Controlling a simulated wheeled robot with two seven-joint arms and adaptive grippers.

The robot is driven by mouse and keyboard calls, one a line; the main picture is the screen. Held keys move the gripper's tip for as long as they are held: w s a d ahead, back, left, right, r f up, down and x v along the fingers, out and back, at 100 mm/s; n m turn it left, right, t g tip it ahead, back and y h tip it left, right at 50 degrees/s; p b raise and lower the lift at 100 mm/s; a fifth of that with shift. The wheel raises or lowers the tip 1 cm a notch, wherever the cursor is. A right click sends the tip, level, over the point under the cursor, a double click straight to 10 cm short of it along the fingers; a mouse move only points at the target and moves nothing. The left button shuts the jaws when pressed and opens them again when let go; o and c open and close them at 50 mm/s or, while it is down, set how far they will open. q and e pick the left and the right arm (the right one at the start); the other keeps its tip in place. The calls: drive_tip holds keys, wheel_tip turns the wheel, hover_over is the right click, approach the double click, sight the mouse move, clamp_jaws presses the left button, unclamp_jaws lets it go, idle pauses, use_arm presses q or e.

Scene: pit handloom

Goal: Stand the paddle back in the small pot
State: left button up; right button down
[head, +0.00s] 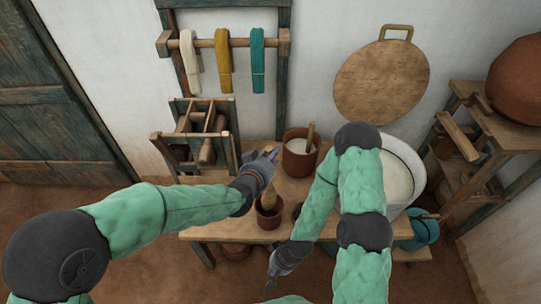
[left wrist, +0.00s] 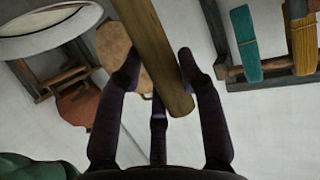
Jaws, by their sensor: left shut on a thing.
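My left gripper (head: 270,158) is shut on the wooden handle of the paddle (left wrist: 158,70); in the left wrist view the handle runs between the fingers and its end shows near them. In the head view a wooden part of the paddle (head: 268,198) shows below the gripper, at the mouth of the small brown pot (head: 268,217). I cannot tell whether it is inside the pot or in front of it. The small pot stands on the wooden table near its front edge. My right gripper (head: 271,281) hangs in front of the table, apart from the pot; its finger opening is unclear.
A larger brown pot (head: 299,160) with a stick in it stands behind, on the table (head: 225,230). A big white basin (head: 405,165) is at the right, partly behind my right arm. A wooden rack (head: 206,150) stands at the left, below hanging yarn hanks (head: 223,60).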

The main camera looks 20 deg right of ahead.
use_arm(q)
drive_tip(key=shift+f+b, duration=2.75)
drive_tip(key=shift+f, duration=2.1)
drive_tip(key=o, duration=1.2)
drive_tip(key=shift+o, duration=0.2)
drive_tip(key=shift+f, duration=0.1)
drive_tip(key=shift+s, duration=0.1)
